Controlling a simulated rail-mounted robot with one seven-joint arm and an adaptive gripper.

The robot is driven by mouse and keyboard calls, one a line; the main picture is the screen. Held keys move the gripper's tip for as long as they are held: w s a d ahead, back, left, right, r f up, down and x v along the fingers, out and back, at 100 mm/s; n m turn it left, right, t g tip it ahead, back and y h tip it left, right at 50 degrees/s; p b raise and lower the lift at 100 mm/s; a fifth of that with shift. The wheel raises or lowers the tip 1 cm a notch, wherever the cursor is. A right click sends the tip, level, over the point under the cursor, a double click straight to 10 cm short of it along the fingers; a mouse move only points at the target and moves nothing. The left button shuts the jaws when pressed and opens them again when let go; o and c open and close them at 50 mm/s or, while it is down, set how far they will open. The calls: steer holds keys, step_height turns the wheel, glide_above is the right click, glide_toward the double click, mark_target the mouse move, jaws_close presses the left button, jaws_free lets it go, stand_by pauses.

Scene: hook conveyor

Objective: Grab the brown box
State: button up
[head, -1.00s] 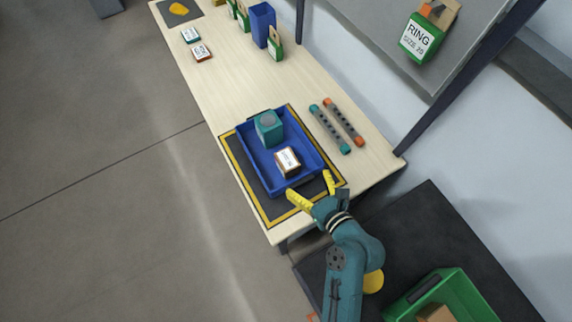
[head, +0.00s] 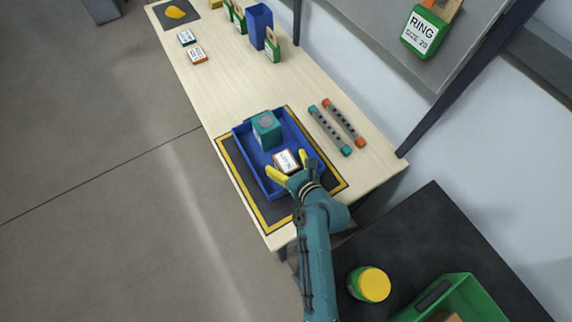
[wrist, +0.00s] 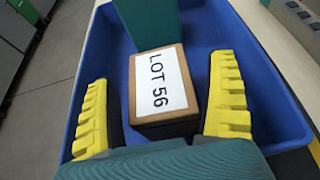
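In the head view the box (head: 287,161) sits at the near end of the tray (head: 308,143), partly behind my gripper. My gripper (head: 288,171) is open, its yellow fingers reaching into the tray. In the wrist view my gripper (wrist: 160,105) has one finger on each side of the box, with a gap on both sides. The lower part of the box is hidden by the gripper's body.
A teal block (head: 266,128) stands in the tray just beyond the box. Two bars, one teal (head: 328,130) and one orange (head: 343,122), lie right of the tray. A green bin (head: 462,300) and a yellow-lidded can (head: 370,284) stand at the lower right.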

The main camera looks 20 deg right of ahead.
steer(key=c, duration=1.2)
